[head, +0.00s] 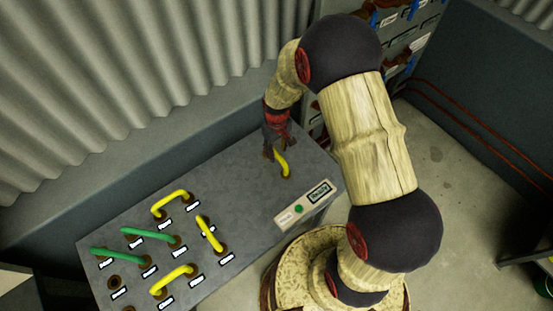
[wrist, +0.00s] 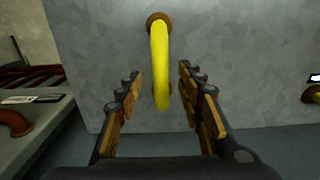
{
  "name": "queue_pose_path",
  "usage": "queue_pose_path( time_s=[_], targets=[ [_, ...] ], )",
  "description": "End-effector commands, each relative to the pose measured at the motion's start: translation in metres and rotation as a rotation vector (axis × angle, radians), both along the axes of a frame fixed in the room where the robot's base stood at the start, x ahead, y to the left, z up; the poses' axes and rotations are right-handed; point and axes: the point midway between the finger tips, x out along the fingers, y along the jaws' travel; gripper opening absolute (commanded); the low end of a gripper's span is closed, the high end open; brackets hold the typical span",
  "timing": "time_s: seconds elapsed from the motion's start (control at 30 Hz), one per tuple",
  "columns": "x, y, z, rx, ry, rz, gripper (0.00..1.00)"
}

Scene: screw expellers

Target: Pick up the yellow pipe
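A yellow pipe (head: 282,163) stands at the far right part of the grey bench top, apart from the other pipes. In the wrist view the same yellow pipe (wrist: 160,62) arches out from a brown socket and lies between the two fingers, a little beyond their tips. My gripper (head: 276,148) is above and beside this pipe in the head view. In the wrist view my gripper (wrist: 160,88) is open, with a gap on both sides of the pipe. No finger visibly touches it. The pipe's far end is partly hidden in the head view.
The grey bench (head: 240,188) carries several other yellow and green pipes (head: 152,235) in labelled sockets at the left. A control panel with a green button (head: 299,209) is at its front right edge. A corrugated wall (head: 120,80) rises behind.

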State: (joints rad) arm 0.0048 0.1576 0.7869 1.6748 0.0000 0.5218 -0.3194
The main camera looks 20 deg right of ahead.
Motion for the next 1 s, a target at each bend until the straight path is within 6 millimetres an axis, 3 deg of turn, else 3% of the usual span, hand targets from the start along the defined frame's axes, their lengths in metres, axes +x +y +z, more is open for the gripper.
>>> queue_pose_path(
  time_s=[0.2,1.0],
  targets=[
    [-0.001,0.001,-0.031,0.000,0.003,0.000,0.38],
    [0.000,0.001,-0.037,0.000,0.000,0.000,0.38]
  ],
)
